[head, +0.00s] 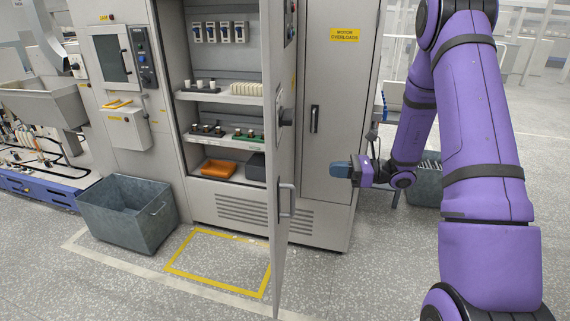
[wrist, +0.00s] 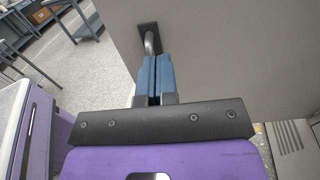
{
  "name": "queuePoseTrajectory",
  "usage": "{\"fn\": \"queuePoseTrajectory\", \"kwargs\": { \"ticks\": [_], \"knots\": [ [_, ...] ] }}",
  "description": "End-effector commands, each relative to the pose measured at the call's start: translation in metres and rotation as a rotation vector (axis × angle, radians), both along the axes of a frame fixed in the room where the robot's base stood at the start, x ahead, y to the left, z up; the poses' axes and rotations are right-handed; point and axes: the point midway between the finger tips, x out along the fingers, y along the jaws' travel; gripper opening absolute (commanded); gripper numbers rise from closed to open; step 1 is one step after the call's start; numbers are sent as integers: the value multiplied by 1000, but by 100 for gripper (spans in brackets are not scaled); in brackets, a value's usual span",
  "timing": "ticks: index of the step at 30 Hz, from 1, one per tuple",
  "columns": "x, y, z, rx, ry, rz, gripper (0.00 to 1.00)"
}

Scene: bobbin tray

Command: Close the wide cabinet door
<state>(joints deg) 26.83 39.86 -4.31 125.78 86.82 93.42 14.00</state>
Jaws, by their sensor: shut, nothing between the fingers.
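The wide cabinet door (head: 273,130) stands swung far out from the cabinet, seen nearly edge-on in the head view. Its metal handle (head: 287,201) is on the outer face near the free edge. My gripper (head: 341,169) is to the right of this door, on its outer side, with blue fingertips shut and empty. In the wrist view the shut fingertips (wrist: 155,74) point at the grey door panel (wrist: 230,55), close to the handle (wrist: 150,40) and partly overlapping it in the picture. I cannot tell whether they touch.
The open cabinet shows shelves (head: 222,94) with small parts and an orange bin (head: 218,168). A narrow closed door (head: 335,120) labelled motor overloads is to the right. A grey bin (head: 128,215) stands left of a yellow floor outline (head: 200,275); the outlined floor is clear.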

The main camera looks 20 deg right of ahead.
Motion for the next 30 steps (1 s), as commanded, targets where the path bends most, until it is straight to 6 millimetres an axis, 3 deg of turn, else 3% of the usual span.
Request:
{"fn": "queuePoseTrajectory", "kwargs": {
  "ticks": [5,21,30],
  "knots": [
    [5,8,-2,8,2,-6,0],
    [47,93,-1,7,2,-3,0],
    [62,121,-1,5,1,-5,0]
  ]
}}
